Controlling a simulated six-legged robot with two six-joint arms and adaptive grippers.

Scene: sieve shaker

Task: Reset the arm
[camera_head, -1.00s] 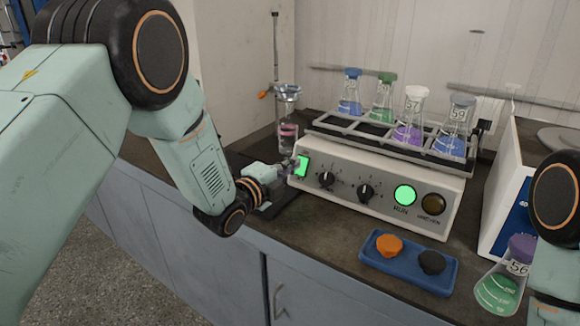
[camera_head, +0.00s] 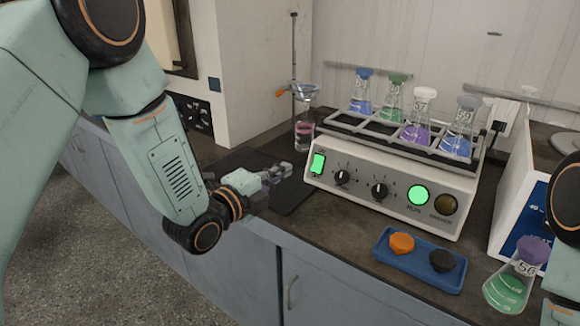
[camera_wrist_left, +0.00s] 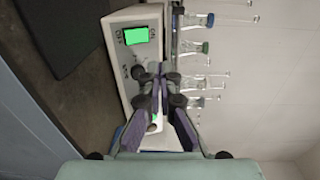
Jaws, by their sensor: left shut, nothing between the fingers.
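My left gripper (camera_head: 280,176) is shut and empty, over the dark mat (camera_head: 293,195) left of the shaker, apart from it. It also shows in the left wrist view (camera_wrist_left: 163,70), where the fingers meet in front of the shaker's panel. The shaker (camera_head: 392,187) has a lit green switch (camera_head: 318,163), two black knobs and a lit green RUN lamp (camera_head: 418,195). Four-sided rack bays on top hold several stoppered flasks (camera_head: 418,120). My right arm shows only in part at the right edge; its gripper is out of view.
A blue tray (camera_head: 419,270) with an orange and a black stopper lies in front of the shaker. A purple-stoppered flask (camera_head: 511,278) with green liquid stands at the right. A stand with a funnel and bottle (camera_head: 304,130) is behind my left gripper. A white box (camera_head: 518,215) stands right.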

